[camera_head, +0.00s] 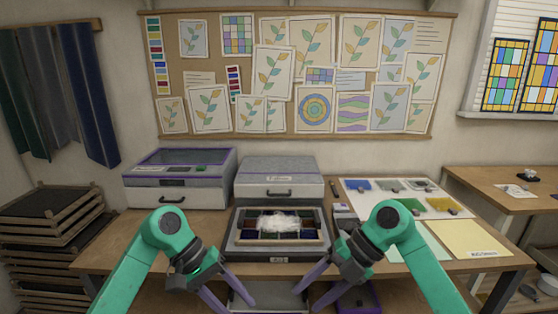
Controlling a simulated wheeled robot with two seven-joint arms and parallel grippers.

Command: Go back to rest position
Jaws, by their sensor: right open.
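My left gripper (234,303) is low in front of the bench, with its two purple fingers apart and nothing seen between them. My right gripper (311,304) mirrors it on the other side, open and empty, with its fingers pointing down and inward. Both green arms come up from the bottom edge and bend down at the wrists. Between and beyond them, a pulled-out tray (236,243) holds a framed panel of dark coloured squares with a whitish, glassy patch (280,222) on it. The lowest fingertips are near the bottom edge of the picture.
Colour swatches (359,185) and a yellow sheet (468,238) lie on the right of the bench. Stacked racks (50,216) stand at left.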

